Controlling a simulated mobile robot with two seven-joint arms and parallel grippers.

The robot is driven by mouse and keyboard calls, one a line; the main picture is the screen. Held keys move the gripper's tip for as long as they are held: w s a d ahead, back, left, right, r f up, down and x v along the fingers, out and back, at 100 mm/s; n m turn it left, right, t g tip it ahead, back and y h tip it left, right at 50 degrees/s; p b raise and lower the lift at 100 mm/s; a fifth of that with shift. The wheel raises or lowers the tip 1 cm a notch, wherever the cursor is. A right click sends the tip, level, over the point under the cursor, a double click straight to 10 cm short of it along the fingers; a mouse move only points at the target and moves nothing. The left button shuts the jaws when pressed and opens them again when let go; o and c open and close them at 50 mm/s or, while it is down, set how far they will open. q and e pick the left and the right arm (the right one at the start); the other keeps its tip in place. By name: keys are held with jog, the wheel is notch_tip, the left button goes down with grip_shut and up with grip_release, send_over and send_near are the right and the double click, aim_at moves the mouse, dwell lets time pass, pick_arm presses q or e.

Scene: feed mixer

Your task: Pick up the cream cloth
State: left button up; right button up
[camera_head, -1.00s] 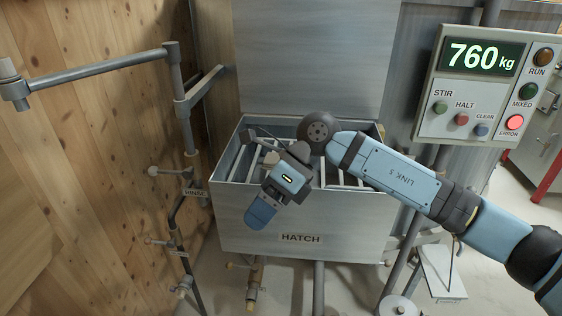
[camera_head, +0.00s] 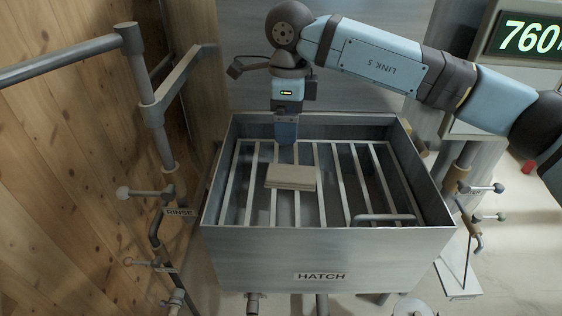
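The cream cloth (camera_head: 290,177) looks like a flat, folded beige pad. It lies on the bars of the grate inside the metal mixer tub, left of the middle. My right gripper (camera_head: 286,140) points down over the tub, just behind the cloth in the picture and apart from it. Its fingers are seen edge-on, so I cannot tell whether they are open or shut. Nothing shows held in it. My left gripper is not in view.
The tub (camera_head: 322,262) has raised walls around the grate (camera_head: 337,185). A bar handle (camera_head: 384,218) is at the grate's front right. The raised lid stands behind. A pipe arm (camera_head: 60,62) and the rinse valve (camera_head: 145,192) are at the left, a control panel (camera_head: 528,45) at the upper right.

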aim_at(291, 173)
jog(key=f, duration=0.2)
jog(key=s+f+p, duration=0.1)
jog(key=shift+d+f, duration=0.2)
jog(key=shift+f, duration=0.2)
notch_tip(291, 173, down, 4)
jog(key=shift+w+r+p, duration=0.1)
jog(key=shift+w+p, duration=0.05)
jog(key=shift+p, duration=0.25)
jog(key=shift+f, duration=0.35)
jog(key=shift+f+p, duration=0.35)
jog(key=shift+p, duration=0.1)
jog(key=f, duration=0.1)
jog(key=f+p, duration=0.1)
jog(key=f, duration=0.1)
jog(key=shift+w+d+f, duration=0.15)
jog(key=shift+d+f, duration=0.05)
jog(key=shift+f, duration=0.1)
jog(key=shift+f+p, duration=0.3)
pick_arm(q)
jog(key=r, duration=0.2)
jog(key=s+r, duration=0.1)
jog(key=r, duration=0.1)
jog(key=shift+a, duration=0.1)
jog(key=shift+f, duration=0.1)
pick_arm(e)
jog(key=c, duration=1)
